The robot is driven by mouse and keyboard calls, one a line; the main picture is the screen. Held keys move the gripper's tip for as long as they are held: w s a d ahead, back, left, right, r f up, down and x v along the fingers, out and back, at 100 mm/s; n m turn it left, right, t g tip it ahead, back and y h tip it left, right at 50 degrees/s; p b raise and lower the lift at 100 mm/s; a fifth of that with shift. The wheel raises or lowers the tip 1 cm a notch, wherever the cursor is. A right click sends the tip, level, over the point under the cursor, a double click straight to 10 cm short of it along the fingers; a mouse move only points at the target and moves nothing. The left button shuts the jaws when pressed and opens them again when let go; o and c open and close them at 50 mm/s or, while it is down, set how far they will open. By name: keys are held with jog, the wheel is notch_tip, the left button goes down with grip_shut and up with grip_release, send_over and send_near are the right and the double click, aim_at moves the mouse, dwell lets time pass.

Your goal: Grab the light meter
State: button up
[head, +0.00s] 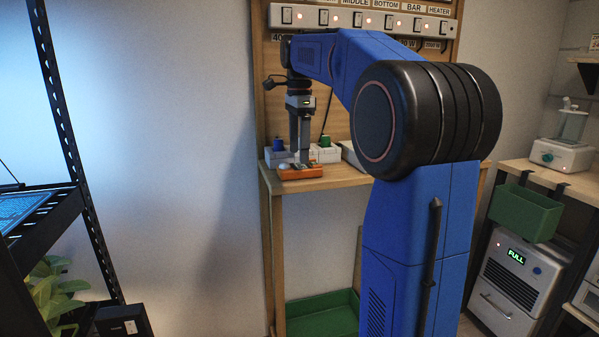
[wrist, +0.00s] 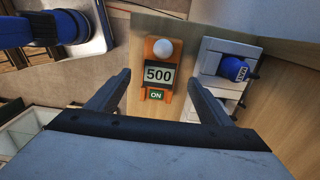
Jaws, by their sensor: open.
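The light meter (wrist: 158,75) is an orange device with a white dome, a display reading 500 and a green ON label. In the wrist view it lies between and beyond my two open fingers. My gripper (wrist: 158,84) is open, and nothing shows held between the fingertips. In the head view the light meter (head: 300,172) sits near the front left of a wooden shelf. My gripper (head: 302,160) points down just above it there and hides part of it. Whether the fingers touch the meter cannot be told.
White bins (head: 325,153) with blue and green items stand behind the meter on the wooden shelf (head: 340,179). A power strip (head: 365,21) with switches runs along the board above. A black rack (head: 75,150) stands at the left. A green tray (head: 322,315) lies below.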

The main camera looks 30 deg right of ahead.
aim_at(299, 166)
jog(key=shift+s+f, duration=0.1)
jog(key=shift+f, duration=2.5)
jog(key=shift+c, duration=0.5)
